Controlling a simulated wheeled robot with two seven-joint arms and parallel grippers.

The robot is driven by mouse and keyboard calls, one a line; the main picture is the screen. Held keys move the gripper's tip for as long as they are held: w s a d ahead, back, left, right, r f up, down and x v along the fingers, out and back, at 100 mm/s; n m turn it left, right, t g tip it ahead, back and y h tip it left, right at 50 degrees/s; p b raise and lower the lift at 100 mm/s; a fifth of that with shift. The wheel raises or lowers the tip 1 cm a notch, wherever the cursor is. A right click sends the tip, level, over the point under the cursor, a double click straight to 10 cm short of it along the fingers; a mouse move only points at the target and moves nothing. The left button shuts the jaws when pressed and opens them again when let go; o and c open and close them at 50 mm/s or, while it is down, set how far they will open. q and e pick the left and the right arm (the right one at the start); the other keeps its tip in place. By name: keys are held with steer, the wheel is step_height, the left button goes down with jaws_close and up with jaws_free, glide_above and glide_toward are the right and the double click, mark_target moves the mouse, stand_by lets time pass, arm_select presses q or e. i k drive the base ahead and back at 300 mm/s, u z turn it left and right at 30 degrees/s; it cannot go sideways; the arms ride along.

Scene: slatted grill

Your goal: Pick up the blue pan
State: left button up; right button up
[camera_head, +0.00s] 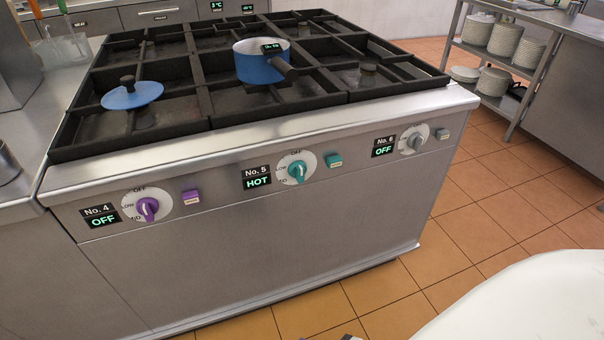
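The blue pan (258,70) stands upright on the slatted grill (198,68) of the stove, near the middle burner. Its short dark handle (284,67) points toward the front right. A small dark label with green text sits at its rim, too small to read. A blue lid (132,96) with a dark knob lies apart from the pan on the left part of the grill.
The stove front (270,165) has several knobs; No. 5 reads HOT, No. 4 and No. 6 read OFF. A steel counter (40,110) adjoins on the left. Plate stacks (503,40) stand on a shelf at right. The tiled floor (480,215) is clear to the right.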

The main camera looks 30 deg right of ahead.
mark_target(262, 59)
steer(key=u, duration=0.9)
steer(key=i, duration=0.8)
steer(key=z, duration=1.35)
